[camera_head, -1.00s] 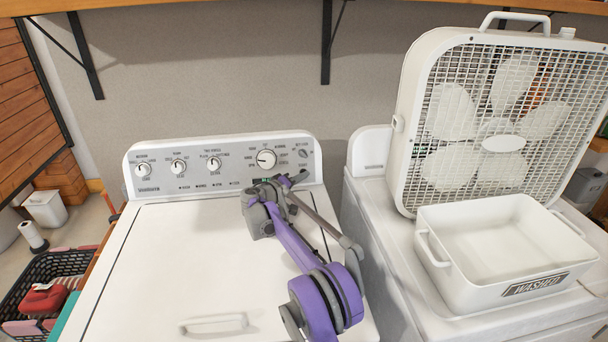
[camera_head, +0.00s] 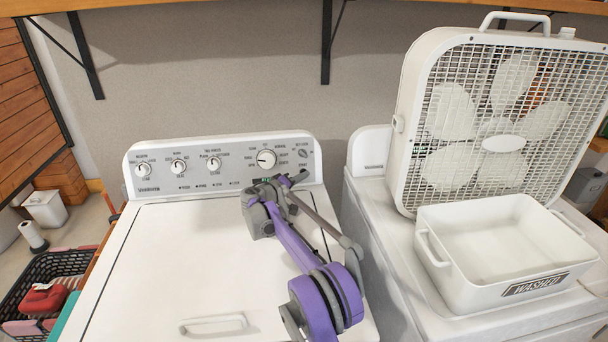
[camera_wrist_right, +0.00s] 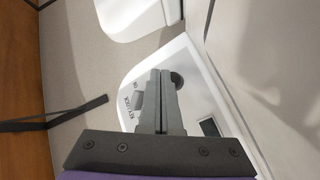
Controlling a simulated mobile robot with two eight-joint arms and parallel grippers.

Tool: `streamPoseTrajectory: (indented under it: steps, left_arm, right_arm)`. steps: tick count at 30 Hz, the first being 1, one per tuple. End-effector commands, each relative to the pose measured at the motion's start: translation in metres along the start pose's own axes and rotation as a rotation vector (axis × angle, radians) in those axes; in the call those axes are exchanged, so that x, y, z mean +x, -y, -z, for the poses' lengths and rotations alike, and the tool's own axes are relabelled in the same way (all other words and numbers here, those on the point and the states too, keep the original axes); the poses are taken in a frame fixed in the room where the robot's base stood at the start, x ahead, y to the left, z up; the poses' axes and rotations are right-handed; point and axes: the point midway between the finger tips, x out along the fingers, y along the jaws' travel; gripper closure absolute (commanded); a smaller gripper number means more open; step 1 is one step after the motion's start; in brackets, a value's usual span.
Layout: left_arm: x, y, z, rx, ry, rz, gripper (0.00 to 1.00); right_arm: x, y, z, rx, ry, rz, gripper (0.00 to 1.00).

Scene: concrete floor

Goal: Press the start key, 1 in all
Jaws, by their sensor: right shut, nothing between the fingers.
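The white washer (camera_head: 160,250) stands in front of me with a grey control panel (camera_head: 225,163) along its back. My right gripper (camera_head: 298,178) is shut and empty, at the right end of this panel. In the right wrist view the closed fingers (camera_wrist_right: 161,76) point at the panel. A round dark button (camera_wrist_right: 177,80) shows just right of the fingertips, partly covered by them. It looks like the start key, but I cannot read its label. I cannot tell whether the fingertips touch it. My left gripper is in neither view.
Several knobs, one a large dial (camera_head: 266,159), sit on the panel. A small dark display (camera_wrist_right: 208,127) is beside the fingers in the wrist view. A second white machine (camera_head: 372,225) at right bears a box fan (camera_head: 402,125) and a white tub (camera_head: 462,285).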

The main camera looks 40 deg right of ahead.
Motion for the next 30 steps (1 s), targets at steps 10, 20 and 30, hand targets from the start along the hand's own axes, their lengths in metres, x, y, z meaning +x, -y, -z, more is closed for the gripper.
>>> streamPoseTrajectory:
  steps: [10,20,30]
  left_arm:
    - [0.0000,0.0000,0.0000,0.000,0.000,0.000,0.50]
    - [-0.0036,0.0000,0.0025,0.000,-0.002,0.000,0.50]
    - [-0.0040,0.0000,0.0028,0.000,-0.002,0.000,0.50]
  right_arm:
    - [0.0000,0.0000,0.0000,0.000,0.000,0.000,1.00]
    - [0.0045,0.0025,0.0037,0.000,0.000,0.000,1.00]
    - [0.0061,0.0044,0.0043,0.000,0.000,0.000,1.00]
